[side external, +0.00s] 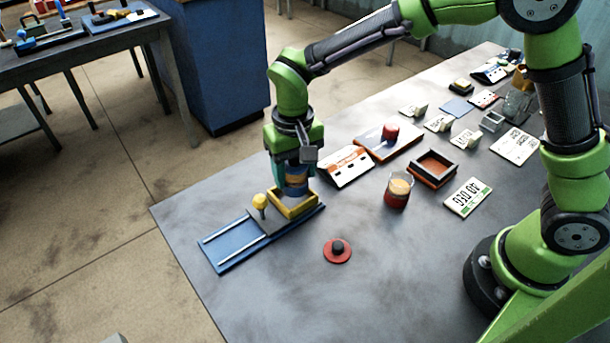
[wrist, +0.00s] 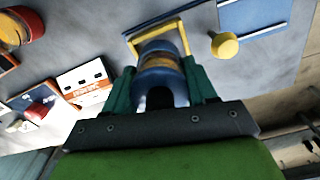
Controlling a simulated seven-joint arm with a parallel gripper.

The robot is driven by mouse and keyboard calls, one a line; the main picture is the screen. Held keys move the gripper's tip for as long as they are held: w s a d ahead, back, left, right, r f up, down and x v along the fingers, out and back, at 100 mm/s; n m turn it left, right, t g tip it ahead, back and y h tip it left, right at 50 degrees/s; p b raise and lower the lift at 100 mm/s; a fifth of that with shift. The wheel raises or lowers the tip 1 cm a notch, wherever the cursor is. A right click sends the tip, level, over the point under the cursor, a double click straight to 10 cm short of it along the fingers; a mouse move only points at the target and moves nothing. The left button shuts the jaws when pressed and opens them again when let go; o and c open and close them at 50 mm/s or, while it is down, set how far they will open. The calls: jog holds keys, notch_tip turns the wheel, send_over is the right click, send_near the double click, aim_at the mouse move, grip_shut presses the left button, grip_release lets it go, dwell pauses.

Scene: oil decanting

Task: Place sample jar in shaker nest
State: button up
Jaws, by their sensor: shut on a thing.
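My gripper (wrist: 162,90) is shut on the sample jar, with one green finger on each side. The sample jar (wrist: 160,65) is a round container with a blue band and a yellowish layer; it also shows below my gripper in the side external view (side external: 295,182). The shaker nest is a yellow square frame (side external: 309,208) at one end of the blue railed base; it also shows in the wrist view (wrist: 184,34). The jar is upright over the nest. I cannot tell whether its bottom is inside the frame or just above it, as its lower end is hidden.
A yellow knob (side external: 260,201) stands close beside the nest on the blue railed base (side external: 222,252). A red disc with a black knob (side external: 337,250), a beaker of red and yellow liquid (side external: 397,191) and a brown square tray (side external: 432,168) stand to the right.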

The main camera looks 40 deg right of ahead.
aim_at(292, 183)
jog(key=shift+w+a, duration=0.2)
jog(key=shift+w, duration=0.2)
jog(key=shift+s+f, duration=0.1)
jog(key=shift+f, duration=1.65)
jog(key=shift+f, duration=0.15)
